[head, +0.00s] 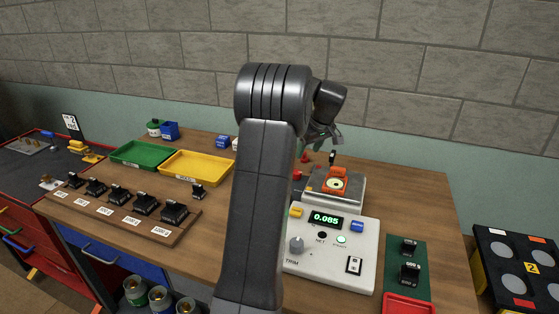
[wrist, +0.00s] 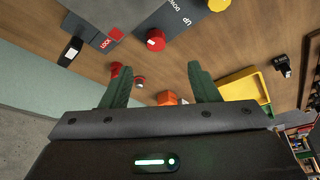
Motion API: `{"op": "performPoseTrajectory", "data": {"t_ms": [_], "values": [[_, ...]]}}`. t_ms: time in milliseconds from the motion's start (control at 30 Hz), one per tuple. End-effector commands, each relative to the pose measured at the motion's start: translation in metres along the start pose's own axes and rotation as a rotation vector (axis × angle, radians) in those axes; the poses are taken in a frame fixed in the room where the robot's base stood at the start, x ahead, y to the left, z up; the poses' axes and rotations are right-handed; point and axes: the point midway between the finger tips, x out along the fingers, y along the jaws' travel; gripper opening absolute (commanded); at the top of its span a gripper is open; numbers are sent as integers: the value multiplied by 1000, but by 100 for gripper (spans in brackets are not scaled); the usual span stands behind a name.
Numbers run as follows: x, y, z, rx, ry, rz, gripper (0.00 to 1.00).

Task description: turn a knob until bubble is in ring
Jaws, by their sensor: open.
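A grey knob (head: 296,245) marked TRIM is on the panel. Red knobs (head: 305,157) show near the pan; one red knob (wrist: 155,40) lies beyond my fingers in the wrist view, by DOWN/UP lettering. My gripper (wrist: 159,83) is open and empty, above the bench behind the pan.
Green (head: 140,155) and yellow (head: 197,167) trays lie at the left, behind a wooden rack (head: 130,218) of black weights. A green mat (head: 405,262) with black weights lies right of the scale. A black lever (wrist: 70,51) stands by a LOCK label. My arm hides the bench's middle.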

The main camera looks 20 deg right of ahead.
Motion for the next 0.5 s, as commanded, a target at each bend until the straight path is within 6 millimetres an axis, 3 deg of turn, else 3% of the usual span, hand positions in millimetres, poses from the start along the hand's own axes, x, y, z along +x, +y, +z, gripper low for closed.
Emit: {"op": "performPoseTrajectory", "data": {"t_ms": [100, 267, 500], "values": [[2, 11, -1, -7, 10, 3, 55], [16, 11, -2, -8, 10, 0, 55], [65, 10, -2, -8, 8, -2, 55]]}}
